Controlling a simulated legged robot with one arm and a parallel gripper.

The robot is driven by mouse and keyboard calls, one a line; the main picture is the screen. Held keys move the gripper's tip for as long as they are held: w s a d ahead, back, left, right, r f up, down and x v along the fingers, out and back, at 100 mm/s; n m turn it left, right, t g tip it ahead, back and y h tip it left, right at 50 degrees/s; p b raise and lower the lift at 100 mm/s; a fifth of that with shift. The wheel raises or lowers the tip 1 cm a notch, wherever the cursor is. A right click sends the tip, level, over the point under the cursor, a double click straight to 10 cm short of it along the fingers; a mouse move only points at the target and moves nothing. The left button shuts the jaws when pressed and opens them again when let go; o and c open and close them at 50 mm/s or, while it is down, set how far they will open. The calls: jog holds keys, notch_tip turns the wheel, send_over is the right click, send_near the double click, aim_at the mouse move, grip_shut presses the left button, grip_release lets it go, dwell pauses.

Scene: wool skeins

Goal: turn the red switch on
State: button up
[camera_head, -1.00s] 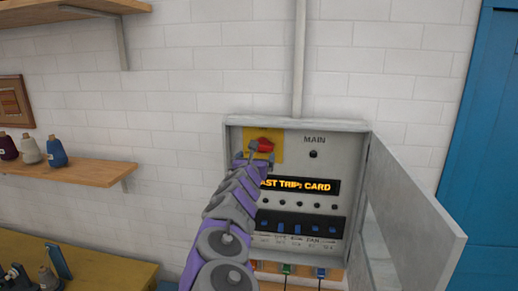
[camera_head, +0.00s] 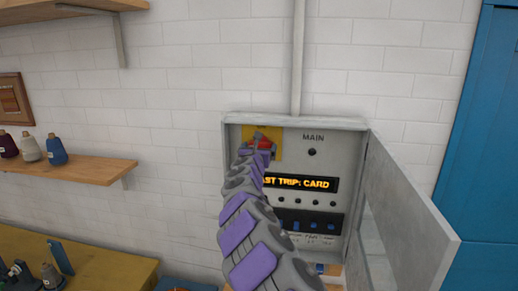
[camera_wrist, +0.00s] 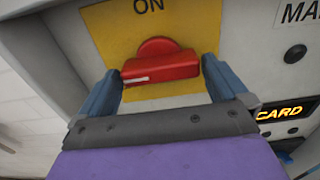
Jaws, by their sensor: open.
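The red switch (camera_wrist: 160,67) is a rotary handle on a yellow plate (camera_wrist: 112,23) marked "ON" at its top. In the wrist view the handle lies roughly level, with a white mark toward its left end. My gripper (camera_wrist: 161,80) is open, with one blue-grey finger at each end of the handle. I cannot tell whether the fingers touch it. In the head view the red switch (camera_head: 264,143) is at the upper left of the panel, partly hidden by my gripper (camera_head: 258,146).
The switch is in a grey wall box (camera_head: 345,125) whose door (camera_head: 408,215) stands open to the right. A display (camera_head: 310,184) reads "...AST TRIP: CARD" above a row of blue breakers (camera_head: 312,226). A wooden shelf (camera_head: 80,172) with cones is at left.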

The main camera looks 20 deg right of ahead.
jog(key=shift+c, duration=0.5)
jog(key=c, duration=0.6)
jog(key=shift+c, duration=0.2)
jog(key=shift+b, duration=0.3)
jog(key=shift+f+m+b, duration=0.2)
jog(key=shift+m+b, duration=3.35)
jog(key=shift+m, duration=0.9)
jog(key=shift+f+m+b, duration=0.15)
jog(key=shift+m+b, duration=3.4)
jog(key=shift+m, duration=0.9)
jog(key=shift+d, duration=0.1)
jog(key=o, duration=0.7)
jog(key=shift+r, duration=0.15)
